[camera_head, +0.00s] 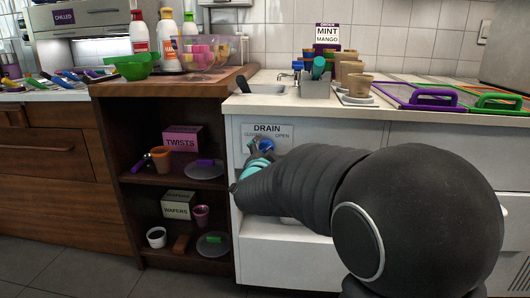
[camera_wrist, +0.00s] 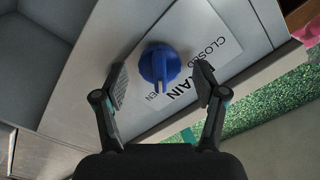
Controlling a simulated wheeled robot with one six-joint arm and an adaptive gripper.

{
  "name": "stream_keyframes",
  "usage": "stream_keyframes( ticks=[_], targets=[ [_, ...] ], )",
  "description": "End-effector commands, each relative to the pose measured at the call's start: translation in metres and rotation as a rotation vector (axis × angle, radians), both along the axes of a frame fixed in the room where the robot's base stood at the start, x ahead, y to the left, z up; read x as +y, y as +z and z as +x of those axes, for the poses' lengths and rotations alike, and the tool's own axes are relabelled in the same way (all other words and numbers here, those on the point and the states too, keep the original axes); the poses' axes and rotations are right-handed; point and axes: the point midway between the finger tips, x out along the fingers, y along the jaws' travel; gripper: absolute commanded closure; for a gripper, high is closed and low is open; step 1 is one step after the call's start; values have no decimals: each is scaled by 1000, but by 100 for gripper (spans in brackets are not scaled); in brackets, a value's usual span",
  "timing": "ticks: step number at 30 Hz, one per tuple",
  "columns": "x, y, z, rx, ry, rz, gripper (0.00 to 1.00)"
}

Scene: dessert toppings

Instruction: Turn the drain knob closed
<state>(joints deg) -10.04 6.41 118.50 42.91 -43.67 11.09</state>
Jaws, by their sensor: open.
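The blue drain knob (camera_head: 266,144) is on the white cabinet front, just below the DRAIN label (camera_head: 267,129), which reads CLOSED on the left and OPEN on the right. In the wrist view the knob (camera_wrist: 159,62) sits between the two fingers of my gripper (camera_wrist: 160,78), with a visible gap on each side. My gripper is open and holds nothing. In the head view my arm and gripper hide part of the knob and label.
A dark wooden shelf (camera_head: 131,189) with boxes, cups and plates stands left of the cabinet. The white counter (camera_head: 258,105) above holds a sink, metal bin, cups and purple and green lidded trays. Open floor lies at the lower left.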

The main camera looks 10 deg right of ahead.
Motion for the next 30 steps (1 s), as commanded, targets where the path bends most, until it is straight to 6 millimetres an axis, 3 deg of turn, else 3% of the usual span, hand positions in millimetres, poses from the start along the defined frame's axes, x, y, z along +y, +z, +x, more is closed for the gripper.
stream_keyframes(
  ticks=[9, 15, 17, 30],
  targets=[
    [-1, 0, 2, 1, 1, 0, 29],
    [-1, 0, 2, 1, 1, 0, 79],
    [-1, 0, 2, 1, 1, 0, 90],
    [-1, 1, 2, 27, 0, -78, 90]
  ],
)
